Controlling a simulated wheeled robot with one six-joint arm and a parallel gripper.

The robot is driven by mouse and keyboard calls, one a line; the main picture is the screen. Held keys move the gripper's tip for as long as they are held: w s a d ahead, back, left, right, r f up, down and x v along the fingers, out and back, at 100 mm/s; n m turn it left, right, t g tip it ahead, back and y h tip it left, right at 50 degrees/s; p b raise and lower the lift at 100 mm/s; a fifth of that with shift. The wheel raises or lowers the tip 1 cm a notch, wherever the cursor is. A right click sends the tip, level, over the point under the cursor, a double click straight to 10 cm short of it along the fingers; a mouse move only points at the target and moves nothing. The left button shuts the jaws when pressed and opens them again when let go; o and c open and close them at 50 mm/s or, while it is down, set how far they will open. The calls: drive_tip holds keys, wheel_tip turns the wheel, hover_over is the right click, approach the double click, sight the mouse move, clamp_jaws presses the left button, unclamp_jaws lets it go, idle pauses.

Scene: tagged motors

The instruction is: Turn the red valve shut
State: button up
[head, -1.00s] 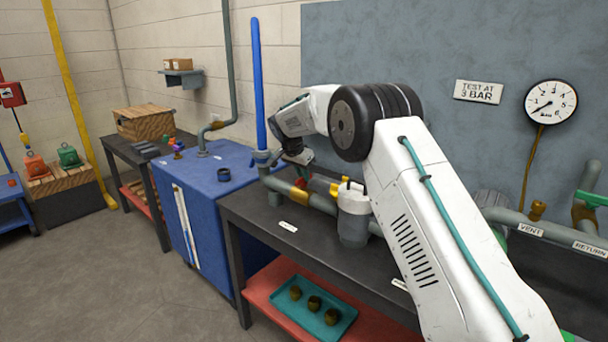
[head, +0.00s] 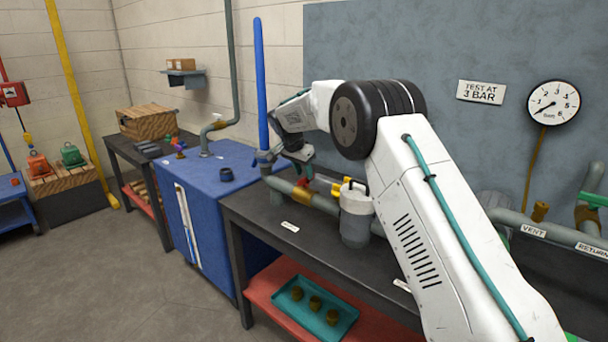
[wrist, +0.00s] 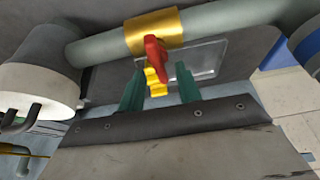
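The red valve handle (wrist: 155,52) sits on a brass collar (wrist: 152,27) of a grey pipe in the wrist view. A yellow ridged piece (wrist: 155,80) shows just below the red handle. My gripper (wrist: 158,77) is open, with one teal finger on each side of the yellow piece and red handle. I see a gap on both sides and no clear contact. In the head view my gripper (head: 303,170) is low over the pipe, close to the red handle (head: 302,184), which it partly hides.
A grey canister (head: 356,215) stands on the dark bench (head: 300,238) right of the gripper; it also shows in the wrist view (wrist: 38,65). A gauge (head: 553,103) hangs on the back panel.

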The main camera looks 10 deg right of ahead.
drive_tip(key=v, duration=0.6)
drive_tip(key=shift+a, duration=0.1)
drive_tip(key=shift+n, duration=0.5)
drive_tip(key=s+f+n+g, duration=0.1)
drive_tip(key=s+f+n, duration=0.1)
drive_tip(key=s+f, duration=0.15)
drive_tip(key=s+d+r+n+y, duration=0.1)
drive_tip(key=s+d+r+n, duration=0.1)
drive_tip(key=s, duration=1.7)
drive_tip(key=s+d+r+n+y, duration=0.1)
drive_tip(key=s+d+r+n, duration=0.1)
drive_tip(key=s, duration=1.7)
drive_tip(key=s+d+r+n+y, duration=0.1)
drive_tip(key=s+r+n, duration=0.3)
drive_tip(key=s, duration=1.5)
drive_tip(key=shift+d+r+y, duration=0.3)
drive_tip(key=shift+d+r, duration=0.05)
drive_tip(key=shift+d, duration=0.35)
